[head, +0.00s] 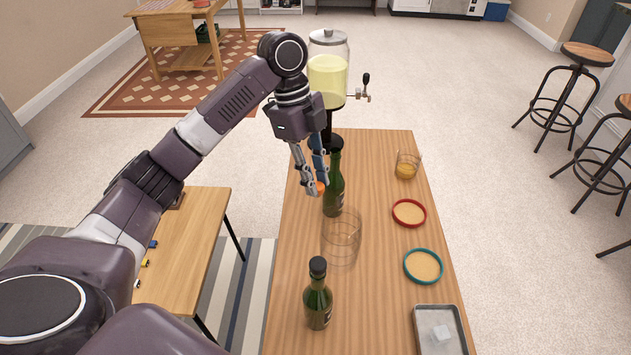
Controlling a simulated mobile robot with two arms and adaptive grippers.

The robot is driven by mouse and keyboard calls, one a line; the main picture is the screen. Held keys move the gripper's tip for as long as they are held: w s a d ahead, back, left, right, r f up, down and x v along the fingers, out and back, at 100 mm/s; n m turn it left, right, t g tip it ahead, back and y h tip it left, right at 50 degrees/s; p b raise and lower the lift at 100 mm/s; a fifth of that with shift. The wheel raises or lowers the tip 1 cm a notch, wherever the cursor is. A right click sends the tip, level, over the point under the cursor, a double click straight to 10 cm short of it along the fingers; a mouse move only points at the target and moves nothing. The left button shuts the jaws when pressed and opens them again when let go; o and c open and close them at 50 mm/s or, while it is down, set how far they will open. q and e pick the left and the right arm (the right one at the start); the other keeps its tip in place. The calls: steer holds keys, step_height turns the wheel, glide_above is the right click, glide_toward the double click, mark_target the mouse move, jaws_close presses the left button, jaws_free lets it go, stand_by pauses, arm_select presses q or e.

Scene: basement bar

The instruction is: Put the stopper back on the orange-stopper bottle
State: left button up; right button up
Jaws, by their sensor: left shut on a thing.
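My left gripper (319,184) reaches in from the left over the wooden table and points down. It is shut on a small orange stopper (319,189), which shows at its fingertips. A green bottle (334,190) stands upright right beside the fingers, on their right; its neck top looks dark, and I cannot tell whether the fingers touch it. No orange shows on its neck. A second green bottle (318,302), with a black top, stands upright nearer the front. My right gripper is not in view.
An empty clear glass (341,243) stands between the bottles. A dispenser of yellow liquid (328,77) stands at the back. On the right are an amber drink glass (406,166), a red-rimmed coaster (409,213), a teal-rimmed coaster (423,266) and a metal tray (424,316).

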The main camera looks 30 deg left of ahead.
arm_select(q)
steer(key=n, duration=0.1)
steer(key=d+n, duration=0.1)
steer(key=n, duration=0.1)
steer(key=s+n+t, duration=0.1)
steer(key=shift+d+f, duration=0.2)
steer(key=shift+f, duration=0.1)
steer(key=n, duration=0.1)
steer(key=d+n+t, duration=0.1)
steer(key=n, duration=0.1)
steer(key=s+n, duration=0.1)
steer(key=n, duration=0.1)
steer(key=shift+s+d+f+y, duration=0.1)
steer(key=shift+d+f+y, duration=0.05)
steer(key=shift+d+y, duration=0.2)
steer(key=s+d+n, duration=0.1)
steer(key=n, duration=0.2)
steer(key=s+d+n+t+y, duration=0.1)
steer(key=n, duration=0.3)
steer(key=d+n+y, duration=0.1)
steer(key=n, duration=0.2)
steer(key=shift+s+d+n+t+y, duration=0.25)
steer(key=shift+s+n+t, duration=0.05)
steer(key=shift+s, duration=0.1)
